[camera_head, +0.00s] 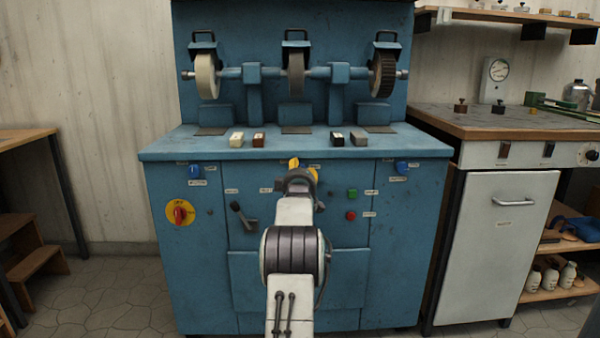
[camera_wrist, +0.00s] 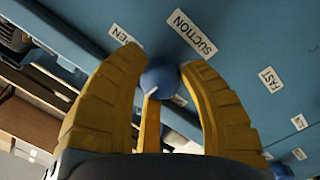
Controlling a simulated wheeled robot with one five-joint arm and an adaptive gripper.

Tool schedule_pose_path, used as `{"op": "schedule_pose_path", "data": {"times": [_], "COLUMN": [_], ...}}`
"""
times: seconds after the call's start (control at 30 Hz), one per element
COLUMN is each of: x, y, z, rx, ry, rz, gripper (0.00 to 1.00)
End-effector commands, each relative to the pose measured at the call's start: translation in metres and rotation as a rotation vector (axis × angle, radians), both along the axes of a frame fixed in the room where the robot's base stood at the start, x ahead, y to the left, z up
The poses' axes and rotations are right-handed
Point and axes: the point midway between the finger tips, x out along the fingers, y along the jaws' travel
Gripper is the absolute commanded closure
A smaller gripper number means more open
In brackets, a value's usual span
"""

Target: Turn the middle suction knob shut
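The middle suction knob (camera_wrist: 160,78) is a round blue knob with a short white mark, on the blue machine's front panel. The label SUCTION (camera_wrist: 193,34) is beside it, and a label ending in "EN" (camera_wrist: 125,35) is partly covered by a finger. My gripper (camera_wrist: 163,60) has its yellow fingers around the knob, with the side fingers close against it on both sides and a third finger below. In the head view my gripper (camera_head: 304,170) is at the panel just under the worktop, and my wrist hides most of the knob there.
The blue grinding machine (camera_head: 210,265) has a left blue knob (camera_head: 193,169) and a right blue knob (camera_head: 402,166). A red switch (camera_head: 180,212), a black lever (camera_head: 243,215), a green button (camera_head: 352,193) and a red button (camera_head: 350,215) surround my arm. A white cabinet (camera_head: 495,250) stands right.

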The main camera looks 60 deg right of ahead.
Motion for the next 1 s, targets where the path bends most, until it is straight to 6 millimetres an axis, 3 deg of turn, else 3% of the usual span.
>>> {"op": "schedule_pose_path", "data": {"times": [0.37,0.97,1.0], "x": [-0.0005,-0.0013,-0.0014], "y": [-0.0003,-0.0011,-0.0011], "z": [-0.0011,-0.0021,-0.0021], "rx": [0.002,-0.068,-0.068], "ry": [0.001,0.114,0.115], "rz": [-0.001,-0.002,-0.003], "gripper": [0.98,0.99,0.64]}}
